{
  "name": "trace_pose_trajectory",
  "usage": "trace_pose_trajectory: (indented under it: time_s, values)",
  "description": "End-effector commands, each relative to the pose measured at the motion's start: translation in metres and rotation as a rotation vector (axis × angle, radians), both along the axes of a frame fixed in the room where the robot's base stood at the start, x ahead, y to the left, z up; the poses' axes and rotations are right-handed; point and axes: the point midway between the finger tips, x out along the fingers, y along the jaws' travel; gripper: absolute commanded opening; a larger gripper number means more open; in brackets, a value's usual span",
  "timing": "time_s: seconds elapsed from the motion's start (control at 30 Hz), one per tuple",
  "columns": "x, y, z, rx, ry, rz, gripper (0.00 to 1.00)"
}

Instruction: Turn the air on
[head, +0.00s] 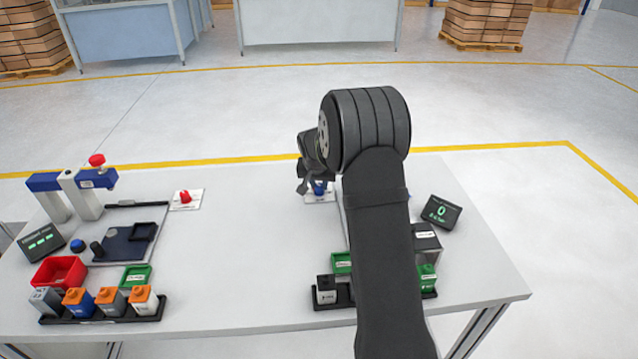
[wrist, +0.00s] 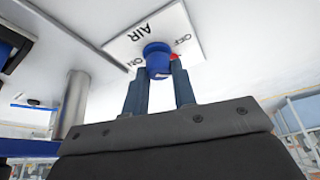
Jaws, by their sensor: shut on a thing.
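The blue air knob (wrist: 158,58) sits on a white plate (wrist: 122,45) marked AIR, OFF and ON. In the wrist view, a small red mark (wrist: 175,57) shows at the knob's right edge, on the side of the OFF label. My gripper (wrist: 158,75) is shut on the knob, with one dark finger on each side of it. In the head view, the blue knob (head: 319,187) shows just below my gripper (head: 306,182), partly covered by it, and the plate is mostly hidden.
A red knob (head: 185,197) on another white plate stands to the left. A blue and white press (head: 75,190), a red bin (head: 58,272) and a rack of blocks (head: 100,309) fill the table's left. A display (head: 441,212) reading 0 stands right. The table's middle is clear.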

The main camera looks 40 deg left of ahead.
Motion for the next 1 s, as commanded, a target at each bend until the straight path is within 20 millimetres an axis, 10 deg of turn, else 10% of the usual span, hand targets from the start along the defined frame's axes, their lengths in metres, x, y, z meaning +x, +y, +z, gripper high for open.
trace_pose_trajectory:
  time_s: [1.0]
  values:
    - [-0.0006, 0.0033, -0.0005, -0.001, 0.000, -0.781, 0.02]
